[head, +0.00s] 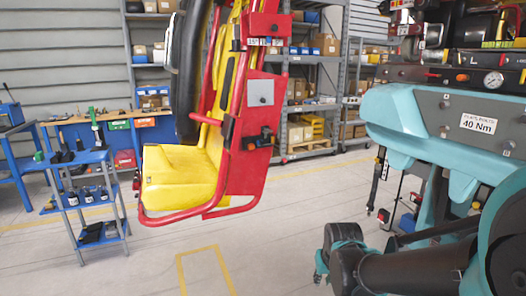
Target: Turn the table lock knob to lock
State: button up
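I cannot pick out a table lock knob for certain. A teal machine body (395,110) stands at the right, with a grey front panel (430,104) carrying a "40 Nm" label and small round fittings. A round pressure gauge (493,81) sits on the dark panel above it. Black and teal arm parts, which look like mine, fill the lower right and cover the machine's lower portion. My gripper's fingers do not show, so what they hold cannot be seen.
A red and yellow coaster seat (180,180) hangs or stands at centre left, with a black fitting on its red side panel. A blue tool cart (85,158) and workbench are at the left, shelves (318,80) behind. The floor in front is clear, with yellow lines.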

aim_at(502, 60)
jog(key=z, duration=0.95)
jog(key=k+l, duration=0.05)
